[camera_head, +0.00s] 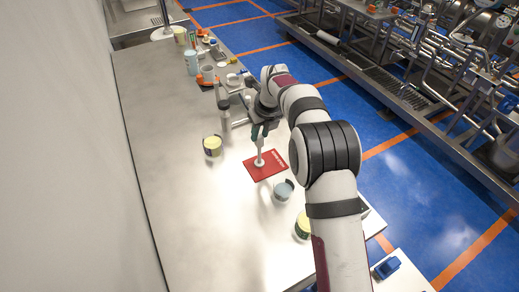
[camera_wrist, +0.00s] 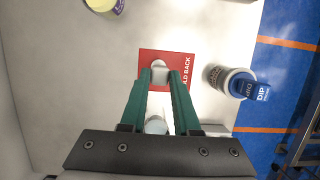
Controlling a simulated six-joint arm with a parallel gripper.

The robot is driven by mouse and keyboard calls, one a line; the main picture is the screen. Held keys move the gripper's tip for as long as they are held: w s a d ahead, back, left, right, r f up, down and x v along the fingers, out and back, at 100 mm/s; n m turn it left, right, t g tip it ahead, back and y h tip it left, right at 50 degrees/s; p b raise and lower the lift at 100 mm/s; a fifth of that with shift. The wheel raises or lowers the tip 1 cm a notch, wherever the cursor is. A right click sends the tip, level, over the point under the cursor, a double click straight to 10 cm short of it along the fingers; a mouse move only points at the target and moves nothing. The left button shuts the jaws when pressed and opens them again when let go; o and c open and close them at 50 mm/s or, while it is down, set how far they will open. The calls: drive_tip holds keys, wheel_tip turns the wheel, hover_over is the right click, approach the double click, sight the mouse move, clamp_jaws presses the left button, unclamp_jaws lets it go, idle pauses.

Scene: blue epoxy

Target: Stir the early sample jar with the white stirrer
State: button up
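The white stirrer (camera_head: 260,154) points down over a red card (camera_head: 263,173), its wide foot at or just above the card; I cannot tell if they touch. My gripper (camera_wrist: 160,75) has its green fingers closed on the stirrer, which also shows in the wrist view (camera_wrist: 159,65). A yellow jar (camera_head: 212,147) with a dark band stands left of the card. A grey-blue jar (camera_head: 282,191) stands below right of it, and another yellow jar (camera_head: 302,228) is partly hidden by my arm. No readable label shows which is the early sample jar.
A container with a blue "DIP" label (camera_wrist: 232,82) stands right of the card, hidden behind my arm in the head view. Several bottles and cups, including a pale blue one (camera_head: 191,62), crowd the far end. The table's left and front are clear.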

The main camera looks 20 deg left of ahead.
clamp_jaws()
drive_tip(key=shift+r, duration=4.15)
wheel_tip(320, 180, up, 3)
drive_tip(key=shift+f, duration=0.15)
